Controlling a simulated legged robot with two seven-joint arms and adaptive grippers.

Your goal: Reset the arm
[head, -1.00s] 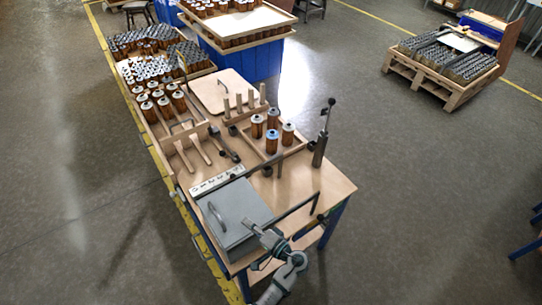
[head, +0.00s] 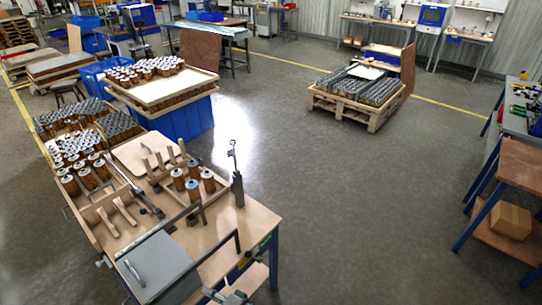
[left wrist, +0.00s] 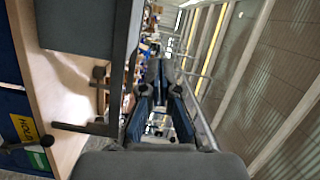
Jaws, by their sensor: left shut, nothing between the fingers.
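My left gripper (head: 212,293) shows at the bottom edge of the head view, beside the near end of the workbench (head: 262,222) and close to the grey lidded box (head: 160,262). Only a small part of it and its arm is in the picture. In the left wrist view its two dark fingers (left wrist: 161,72) come together at the tips, shut with nothing seen between them. The bench edge and a dark bar lie to the left of the fingers there. My right gripper is not in view.
On the bench are several filter cartridges in a wooden tray (head: 168,190), a hand-lever tool (head: 237,185) and an upright dark bar frame near the box. A blue bin (head: 185,120) with a cartridge tray stands behind. A loaded pallet (head: 350,115) stands farther off. The floor right of the bench is clear.

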